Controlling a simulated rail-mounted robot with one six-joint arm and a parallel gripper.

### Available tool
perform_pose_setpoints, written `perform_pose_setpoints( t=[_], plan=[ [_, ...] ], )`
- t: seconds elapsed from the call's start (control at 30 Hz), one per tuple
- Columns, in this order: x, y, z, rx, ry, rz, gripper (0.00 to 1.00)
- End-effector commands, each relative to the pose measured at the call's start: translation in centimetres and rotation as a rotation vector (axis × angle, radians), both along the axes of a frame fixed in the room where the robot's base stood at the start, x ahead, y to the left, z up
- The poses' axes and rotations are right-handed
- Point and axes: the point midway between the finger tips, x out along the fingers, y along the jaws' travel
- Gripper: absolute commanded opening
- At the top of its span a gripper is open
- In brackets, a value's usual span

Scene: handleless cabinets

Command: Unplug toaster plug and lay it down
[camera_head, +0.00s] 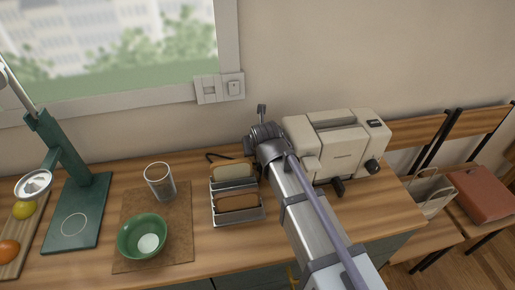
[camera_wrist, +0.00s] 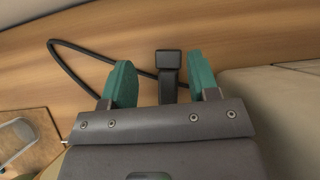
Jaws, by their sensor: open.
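The black toaster plug (camera_wrist: 168,62) shows in the wrist view between the two teal fingers of my gripper (camera_wrist: 160,82). The fingers are open, with a gap on each side of the plug. Its black cable (camera_wrist: 75,47) loops to the left over the wooden counter. In the head view a bit of black cable (camera_head: 214,156) shows left of my arm's end; the plug and fingers are hidden there. The cream toaster (camera_head: 340,145) stands right of my wrist. The wall socket plate (camera_head: 207,90) under the window shows no plug in it.
A toast rack (camera_head: 238,216) with bread slices stands left of my arm. A glass (camera_head: 160,182) and a green bowl (camera_head: 142,237) stand on a brown mat (camera_head: 183,241).

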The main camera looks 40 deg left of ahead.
Motion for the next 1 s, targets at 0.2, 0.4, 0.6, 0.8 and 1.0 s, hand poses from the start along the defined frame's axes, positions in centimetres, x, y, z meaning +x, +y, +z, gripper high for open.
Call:
perform_pose_setpoints(
  t=[0.2, 0.4, 0.6, 0.8, 1.0],
  plan=[
    [-0.3, -0.4, 1.0, 0.0, 0.0, 0.0, 0.55],
    [-2.0, -2.1, 4.9, 0.0, 0.0, 0.001, 0.55],
    [-4.0, -4.1, 8.7, 0.0, 0.0, 0.001, 0.55],
    [-4.4, -4.6, 8.9, 0.0, 0.0, 0.001, 0.55],
    [-4.4, -4.5, 8.8, 0.0, 0.0, 0.0, 0.55]
  ],
)
